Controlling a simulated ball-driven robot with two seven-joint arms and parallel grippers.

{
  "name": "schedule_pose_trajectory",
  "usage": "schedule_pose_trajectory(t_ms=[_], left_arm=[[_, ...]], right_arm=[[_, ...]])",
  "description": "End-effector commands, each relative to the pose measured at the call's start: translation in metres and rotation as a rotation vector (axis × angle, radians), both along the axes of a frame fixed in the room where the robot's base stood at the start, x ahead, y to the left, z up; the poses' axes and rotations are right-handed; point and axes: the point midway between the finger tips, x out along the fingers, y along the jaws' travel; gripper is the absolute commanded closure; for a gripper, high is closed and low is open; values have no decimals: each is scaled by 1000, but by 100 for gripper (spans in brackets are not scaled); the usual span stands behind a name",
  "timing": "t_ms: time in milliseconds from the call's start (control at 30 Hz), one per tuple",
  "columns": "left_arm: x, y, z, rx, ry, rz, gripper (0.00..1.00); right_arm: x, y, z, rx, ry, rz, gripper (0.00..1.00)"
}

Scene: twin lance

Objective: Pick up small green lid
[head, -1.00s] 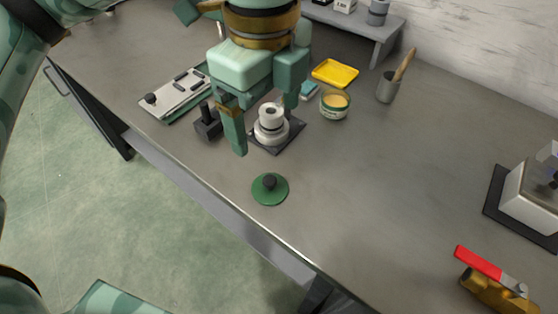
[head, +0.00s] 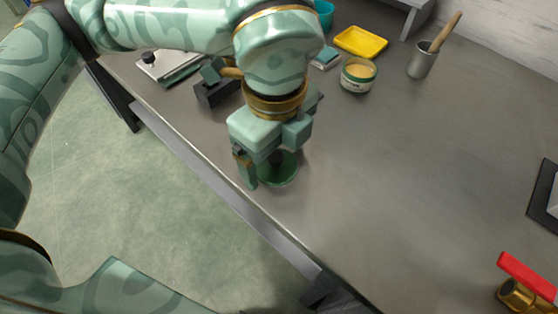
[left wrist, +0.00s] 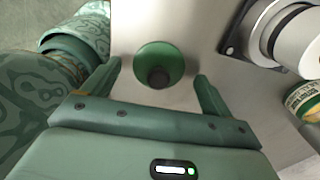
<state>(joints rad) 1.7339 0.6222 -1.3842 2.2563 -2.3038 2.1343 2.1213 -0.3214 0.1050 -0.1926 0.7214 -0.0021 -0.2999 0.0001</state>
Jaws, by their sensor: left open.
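The small green lid (head: 283,172) lies flat on the grey table near its front edge, a round disc with a dark knob. It also shows in the left wrist view (left wrist: 158,58), where the knob (left wrist: 159,78) is between the fingers and apart from both. My left gripper (head: 262,178) is open above the lid, pointing down. In the left wrist view the left gripper (left wrist: 158,88) has its two fingers spread wide around the lid's near side. In the head view the gripper hides part of the lid. My right gripper is not seen.
A white cylindrical fitting on a dark plate (left wrist: 286,30) stands beside the lid. An open tin (head: 358,76), yellow tray (head: 360,41) and brush cup (head: 422,63) stand farther back. A red-handled brass valve (head: 524,285) is at lower right. The table's middle is clear.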

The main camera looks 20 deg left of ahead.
Motion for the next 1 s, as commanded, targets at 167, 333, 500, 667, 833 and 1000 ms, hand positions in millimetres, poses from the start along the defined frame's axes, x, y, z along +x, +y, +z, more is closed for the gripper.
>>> schedule_pose_trajectory(t_ms=[167, 333, 500, 667, 833, 1000], left_arm=[[0, 0, -6, 0, -1, 0, 14], [0, 0, -5, -1, -2, 0, 28], [0, 0, -5, -1, -2, 0, 62], [0, 0, -5, 0, -1, 0, 63], [0, 0, -4, 0, -2, 0, 63], [0, 0, 10, 0, -5, 1, 63]], right_arm=[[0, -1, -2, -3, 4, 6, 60], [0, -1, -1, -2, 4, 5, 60], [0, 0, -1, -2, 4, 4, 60], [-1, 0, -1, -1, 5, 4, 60], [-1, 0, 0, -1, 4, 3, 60], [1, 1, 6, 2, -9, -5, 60]])
